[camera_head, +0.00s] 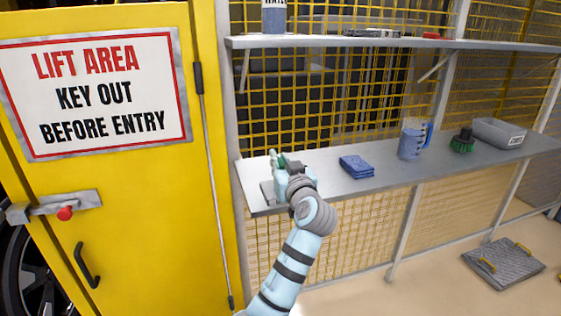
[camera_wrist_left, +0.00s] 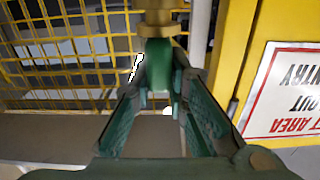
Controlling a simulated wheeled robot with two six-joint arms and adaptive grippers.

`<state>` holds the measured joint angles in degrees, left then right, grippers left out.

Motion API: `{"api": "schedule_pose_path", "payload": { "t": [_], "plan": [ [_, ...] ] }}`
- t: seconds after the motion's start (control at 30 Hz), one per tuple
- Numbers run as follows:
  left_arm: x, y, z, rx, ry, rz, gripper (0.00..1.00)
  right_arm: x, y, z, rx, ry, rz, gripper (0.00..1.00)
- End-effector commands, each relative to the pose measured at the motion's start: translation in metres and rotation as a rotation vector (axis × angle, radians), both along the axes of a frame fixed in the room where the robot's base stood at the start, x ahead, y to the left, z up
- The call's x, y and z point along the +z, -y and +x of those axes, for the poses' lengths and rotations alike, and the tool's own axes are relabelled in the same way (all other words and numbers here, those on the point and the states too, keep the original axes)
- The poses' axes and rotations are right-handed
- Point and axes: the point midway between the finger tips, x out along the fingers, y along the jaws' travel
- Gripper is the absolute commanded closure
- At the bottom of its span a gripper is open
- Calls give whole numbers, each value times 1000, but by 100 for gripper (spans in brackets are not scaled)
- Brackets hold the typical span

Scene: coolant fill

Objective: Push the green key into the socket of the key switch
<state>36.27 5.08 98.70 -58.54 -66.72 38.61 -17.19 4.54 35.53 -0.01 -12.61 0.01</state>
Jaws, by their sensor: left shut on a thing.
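My left gripper (camera_head: 282,163) is over the left end of the grey shelf, beside the yellow panel. In the left wrist view its fingers (camera_wrist_left: 161,98) are shut on the green key (camera_wrist_left: 161,65). Only a little green shows at the gripper in the head view. A brass-coloured round part (camera_wrist_left: 160,18) meets the far end of the key in the wrist view; I cannot tell whether it belongs to the key or to the switch. I cannot make out the key switch's socket for certain. My right gripper is not in view.
The lower shelf (camera_head: 335,185) holds a folded blue cloth (camera_head: 357,167), a blue jug (camera_head: 412,139), a green brush (camera_head: 462,142) and a grey bin (camera_head: 498,133). A yellow door (camera_head: 130,215) with a red knob (camera_head: 65,213) stands left. Yellow mesh is behind the shelf.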

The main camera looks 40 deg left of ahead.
Motion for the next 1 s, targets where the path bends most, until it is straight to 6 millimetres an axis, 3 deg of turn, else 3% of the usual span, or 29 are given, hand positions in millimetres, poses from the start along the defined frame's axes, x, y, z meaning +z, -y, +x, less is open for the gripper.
{"api": "schedule_pose_path", "payload": {
  "t": [0.33, 0.37, 0.5, 0.83, 1.0],
  "plan": [
    [-10, 0, 0, 0, 0, 0, 100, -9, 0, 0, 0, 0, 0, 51],
    [-10, 0, 0, 0, 0, 0, 84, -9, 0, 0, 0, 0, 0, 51],
    [-9, 0, 0, 0, 0, 0, 62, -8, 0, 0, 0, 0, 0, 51],
    [-9, 3, -2, -1, 0, -1, 62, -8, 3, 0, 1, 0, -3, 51],
    [-10, 30, -19, -4, 1, -4, 62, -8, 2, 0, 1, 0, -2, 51]
  ]
}}
